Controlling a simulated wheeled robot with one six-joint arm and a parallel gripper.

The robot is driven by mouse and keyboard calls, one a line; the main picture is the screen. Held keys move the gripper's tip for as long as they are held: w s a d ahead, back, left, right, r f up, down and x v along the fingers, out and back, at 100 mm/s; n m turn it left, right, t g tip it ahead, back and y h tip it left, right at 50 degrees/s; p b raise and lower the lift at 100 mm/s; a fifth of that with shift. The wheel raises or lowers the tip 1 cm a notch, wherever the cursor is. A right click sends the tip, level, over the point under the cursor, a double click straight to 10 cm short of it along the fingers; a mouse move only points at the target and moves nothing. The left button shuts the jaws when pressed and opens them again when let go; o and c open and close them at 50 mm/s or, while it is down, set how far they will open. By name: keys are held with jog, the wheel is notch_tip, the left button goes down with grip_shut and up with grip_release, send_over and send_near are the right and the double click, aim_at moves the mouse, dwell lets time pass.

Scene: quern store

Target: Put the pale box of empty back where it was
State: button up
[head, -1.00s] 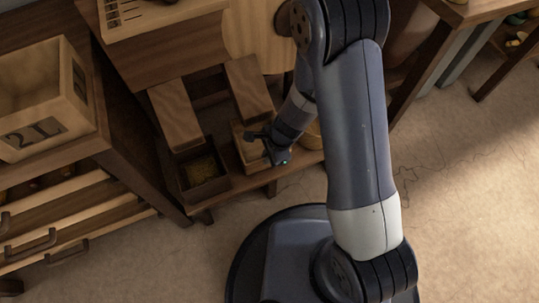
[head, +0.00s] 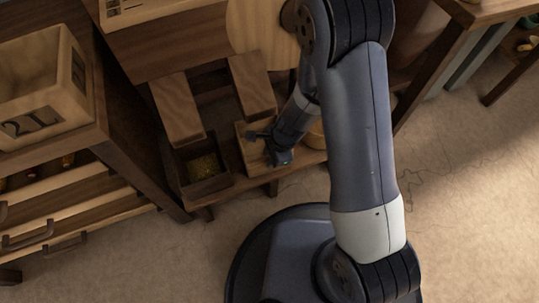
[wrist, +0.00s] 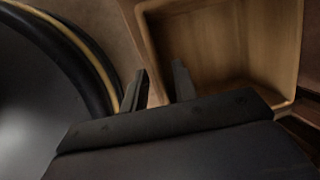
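The pale box (head: 244,152) stands on a low wooden shelf, left of my gripper, and is partly hidden by it. In the wrist view its pale wooden interior (wrist: 225,45) looks bare. My gripper (head: 268,146) is at the box's near right side. In the wrist view my gripper (wrist: 161,88) has its fingers apart, with one finger outside the box and the other over its inside. The near wall lies between them; I cannot tell whether either finger touches it.
A dark box (head: 204,167) with yellowish contents stands just left of the pale box. A crate marked 2L (head: 35,125) sits on a cabinet at left. The floor (head: 460,200) at right is clear.

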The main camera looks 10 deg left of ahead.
jog(key=shift+f, duration=0.2)
dwell(0.4)
jog(key=shift+r, duration=0.15)
jog(key=d+p+v, duration=0.1)
jog(key=p+v, duration=0.5)
jog(key=v, duration=0.4)
jog(key=b+x, duration=0.2)
jog(key=x, duration=0.1)
jog(key=b+x, duration=0.2)
jog(key=x, duration=0.2)
jog(key=b+x, duration=0.2)
jog(key=x, duration=0.1)
jog(key=shift+a+f, duration=0.2)
jog(key=shift+a, duration=0.3)
jog(key=shift+r, duration=0.2)
jog(key=shift+r, duration=0.1)
jog(key=shift+f, duration=0.2)
